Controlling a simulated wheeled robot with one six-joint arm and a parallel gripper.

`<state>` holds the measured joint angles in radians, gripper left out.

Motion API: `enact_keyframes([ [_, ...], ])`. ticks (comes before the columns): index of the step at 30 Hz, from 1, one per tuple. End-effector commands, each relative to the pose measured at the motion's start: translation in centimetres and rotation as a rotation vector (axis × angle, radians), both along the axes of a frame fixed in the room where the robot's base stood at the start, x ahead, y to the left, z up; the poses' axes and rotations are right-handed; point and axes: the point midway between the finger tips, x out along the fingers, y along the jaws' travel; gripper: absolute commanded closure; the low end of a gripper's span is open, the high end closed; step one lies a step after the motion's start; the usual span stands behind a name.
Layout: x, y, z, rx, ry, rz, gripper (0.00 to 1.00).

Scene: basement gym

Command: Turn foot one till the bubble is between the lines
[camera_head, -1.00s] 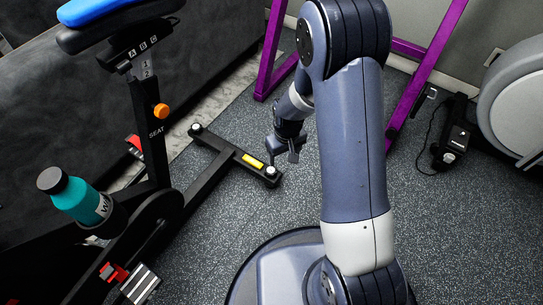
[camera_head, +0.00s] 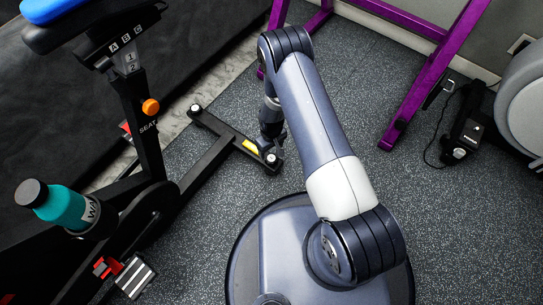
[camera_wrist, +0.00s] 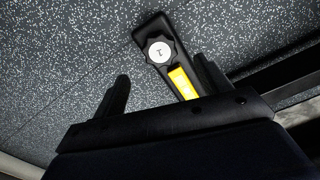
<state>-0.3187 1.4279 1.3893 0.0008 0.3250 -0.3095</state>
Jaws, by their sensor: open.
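Foot one is a pale round knob (camera_head: 271,158) on the near end of the bike's black rear crossbar (camera_head: 220,127). In the wrist view the knob (camera_wrist: 160,52) has a dark scalloped rim and a "1" on its white top. A yellow level (camera_head: 250,146) lies on the crossbar beside it; it also shows in the wrist view (camera_wrist: 182,83). Its bubble and lines are too small to read. My gripper (camera_head: 272,143) is close to foot one, above the crossbar end. In the wrist view its two fingers (camera_wrist: 161,84) are apart and empty, with the knob beyond their tips.
The bike frame with a teal bottle (camera_head: 62,206) stands at left. Another pale foot (camera_head: 195,108) is at the crossbar's far end. A purple rack (camera_head: 425,80) stands behind at right, near a black device (camera_head: 464,133) with a cable.

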Motion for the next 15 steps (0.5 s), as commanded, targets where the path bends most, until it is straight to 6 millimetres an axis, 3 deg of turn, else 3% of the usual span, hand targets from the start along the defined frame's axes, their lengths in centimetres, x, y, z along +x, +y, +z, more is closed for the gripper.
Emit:
enact_keyframes([
  [1, 0.0, 0.0, -1.5, 0.0, 0.001, 0.0, 0.28],
  [6, 0.0, 0.0, -4.7, 0.0, 0.0, -0.001, 0.28],
  [15, 0.0, 0.0, -7.4, 0.001, -0.002, -0.001, 0.28],
])
